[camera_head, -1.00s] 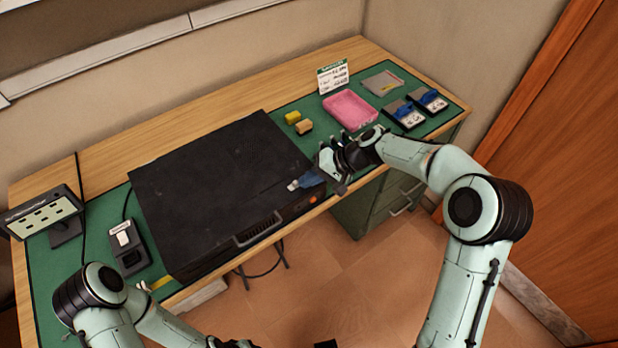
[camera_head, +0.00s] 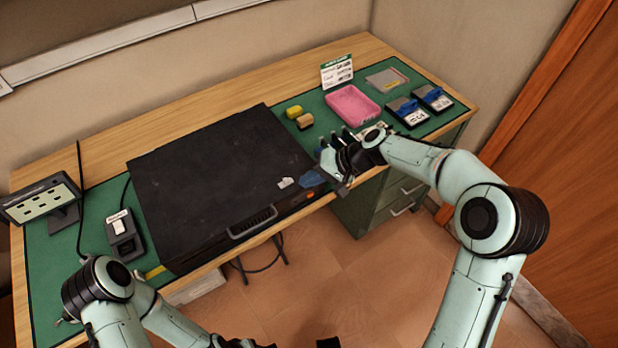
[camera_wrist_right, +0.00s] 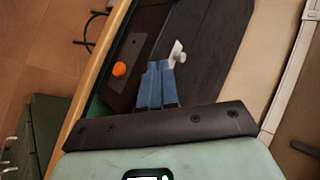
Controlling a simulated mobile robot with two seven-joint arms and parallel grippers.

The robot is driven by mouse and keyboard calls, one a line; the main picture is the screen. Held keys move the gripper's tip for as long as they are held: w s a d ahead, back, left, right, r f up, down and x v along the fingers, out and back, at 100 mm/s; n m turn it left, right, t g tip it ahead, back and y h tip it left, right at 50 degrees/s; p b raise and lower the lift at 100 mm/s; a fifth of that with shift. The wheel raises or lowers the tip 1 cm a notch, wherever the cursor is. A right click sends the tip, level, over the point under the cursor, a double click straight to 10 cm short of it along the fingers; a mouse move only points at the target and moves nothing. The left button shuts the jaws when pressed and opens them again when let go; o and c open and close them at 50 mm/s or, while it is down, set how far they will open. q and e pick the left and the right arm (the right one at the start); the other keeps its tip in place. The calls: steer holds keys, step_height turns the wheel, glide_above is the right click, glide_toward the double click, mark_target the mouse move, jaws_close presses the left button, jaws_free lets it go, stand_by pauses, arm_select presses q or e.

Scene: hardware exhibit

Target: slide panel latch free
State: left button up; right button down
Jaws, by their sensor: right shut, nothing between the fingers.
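The large dark case (camera_head: 205,170) lies flat on the bench. A small white latch (camera_head: 285,182) is on its top near the front right corner. It also shows in the right wrist view (camera_wrist_right: 177,53), just beyond the fingertips. My right gripper (camera_head: 306,180) is shut and empty, its blue fingers together at the case's front right, beside the latch. In the right wrist view the blue fingers (camera_wrist_right: 157,72) end close to the latch; I cannot tell whether they touch it. My left arm is at the bottom left, its gripper mostly cut off by the frame's lower edge.
An orange button (camera_wrist_right: 119,69) and a handle (camera_head: 252,222) are on the case's front. A pink tray (camera_head: 352,105), yellow and tan blocks, a sign (camera_head: 337,72) and blue-topped devices stand to the right. A switch box (camera_head: 122,235) and display (camera_head: 42,203) stand left.

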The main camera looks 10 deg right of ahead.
arm_select(q)
steer(key=shift+s+d+f, duration=0.1)
steer(key=shift+s+d, duration=0.05)
steer(key=shift+d, duration=0.2)
arm_select(e)
steer(key=v, duration=1)
steer(key=shift+s+d, duration=0.2)
steer(key=shift+d, duration=0.15)
